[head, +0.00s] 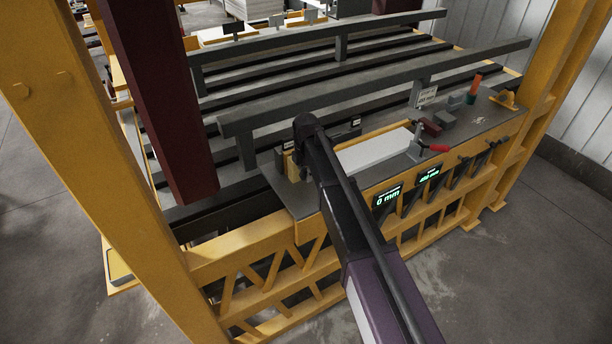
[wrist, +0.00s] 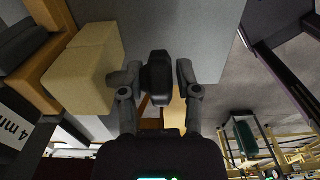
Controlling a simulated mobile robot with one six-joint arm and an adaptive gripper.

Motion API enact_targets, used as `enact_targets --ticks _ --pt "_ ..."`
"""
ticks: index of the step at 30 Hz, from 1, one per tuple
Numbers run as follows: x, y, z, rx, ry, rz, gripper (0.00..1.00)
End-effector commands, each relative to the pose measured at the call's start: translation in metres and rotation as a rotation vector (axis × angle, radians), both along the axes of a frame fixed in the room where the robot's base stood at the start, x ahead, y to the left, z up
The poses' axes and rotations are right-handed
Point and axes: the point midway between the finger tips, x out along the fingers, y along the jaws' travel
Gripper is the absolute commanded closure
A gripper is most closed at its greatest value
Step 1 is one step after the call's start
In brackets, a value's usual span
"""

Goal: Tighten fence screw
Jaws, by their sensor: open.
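In the wrist view my gripper (wrist: 156,82) is open, one finger on each side of a dark, rounded knob (wrist: 160,75). The knob looks like the head of the fence screw, though its shaft is not clear. The left finger is close to the knob and a narrow gap shows on the right; I cannot tell whether either touches. Pale yellow blocks (wrist: 88,60) stand just left of the fingers. In the head view my own arm hides the gripper and the knob at the left end of the worktop (head: 293,196).
A clamp with a red handle (head: 439,148) stands on the worktop right of my arm, by a pale board (head: 375,152). Displays (head: 387,197) sit on the yellow front. Long grey rails (head: 380,83) run behind. A dark red post (head: 160,100) stands at left.

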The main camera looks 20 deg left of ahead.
Motion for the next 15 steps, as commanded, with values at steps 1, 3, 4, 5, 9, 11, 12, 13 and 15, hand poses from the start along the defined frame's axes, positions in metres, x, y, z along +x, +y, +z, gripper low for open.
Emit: enact_targets --ticks 1,3,4,5,9,11,12,13,15 --pt "0.0000 0.0000 -0.0002 0.000 0.000 0.000 0.57" --pt "0.0000 0.0000 0.0000 0.000 0.000 0.000 0.57" --pt "0.0000 0.0000 0.0001 0.000 0.000 0.000 0.57" --pt "0.0000 0.0000 0.0001 0.000 0.000 0.000 0.57" --pt "0.0000 0.0000 0.0001 0.000 0.000 0.000 0.72" --pt "0.0000 0.0000 0.0001 0.000 0.000 0.000 0.90" --pt "0.0000 0.0000 0.0001 0.000 0.000 0.000 1.00" --pt "0.0000 0.0000 0.0001 0.000 0.000 0.000 1.00" --pt "0.0000 0.0000 0.0000 0.000 0.000 0.000 1.00"
